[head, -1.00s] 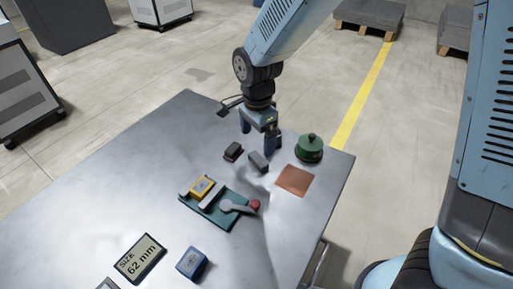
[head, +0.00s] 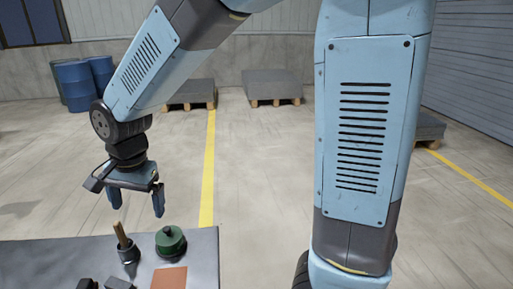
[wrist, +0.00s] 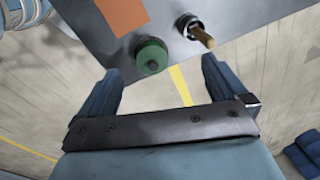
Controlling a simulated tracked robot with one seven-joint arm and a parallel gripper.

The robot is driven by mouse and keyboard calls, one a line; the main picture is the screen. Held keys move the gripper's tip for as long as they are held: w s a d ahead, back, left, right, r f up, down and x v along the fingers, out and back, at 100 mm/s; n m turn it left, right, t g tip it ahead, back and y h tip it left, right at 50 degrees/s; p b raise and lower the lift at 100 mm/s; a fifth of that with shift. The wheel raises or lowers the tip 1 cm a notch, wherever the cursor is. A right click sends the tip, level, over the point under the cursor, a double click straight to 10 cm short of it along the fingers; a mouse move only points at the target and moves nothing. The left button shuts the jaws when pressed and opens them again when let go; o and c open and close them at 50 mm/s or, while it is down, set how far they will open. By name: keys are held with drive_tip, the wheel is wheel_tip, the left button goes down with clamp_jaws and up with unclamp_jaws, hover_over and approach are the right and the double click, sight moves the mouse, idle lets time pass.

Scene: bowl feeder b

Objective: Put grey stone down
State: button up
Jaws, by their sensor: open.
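My gripper (head: 137,209) is open and empty, raised above the far part of the metal table. A grey block (head: 118,284), which looks like the grey stone, lies on the table at the bottom edge of the head view, partly cut off. It is below my gripper and apart from it. A darker block (head: 87,284) lies just to its left. In the wrist view, both fingers of my gripper (wrist: 160,68) are spread with nothing between them, and neither block shows there.
A green round object with a knob (head: 170,242) stands near the table's far edge. Left of it is a dark holder with a wooden handle (head: 124,245). A copper-brown square (head: 169,278) lies in front. Bare table (head: 205,255) shows at the right.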

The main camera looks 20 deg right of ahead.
drive_tip(key=s+d+r+n+t, duration=0.1)
drive_tip(key=d+r, duration=0.3)
drive_tip(key=d, duration=0.4)
drive_tip(key=d+r+n+t, duration=0.15)
drive_tip(key=d+r, duration=0.25)
drive_tip(key=d, duration=0.4)
drive_tip(key=s+d+r+n+t+h, duration=0.1)
drive_tip(key=s+d+r+n+t, duration=0.1)
drive_tip(key=s+d, duration=0.7)
wheel_tip(320, 180, up, 3)
drive_tip(key=d+n, duration=0.1)
drive_tip(key=d, duration=0.1)
drive_tip(key=shift+d+f, duration=0.2)
drive_tip(key=shift+d, duration=0.2)
drive_tip(key=shift+n, duration=0.25)
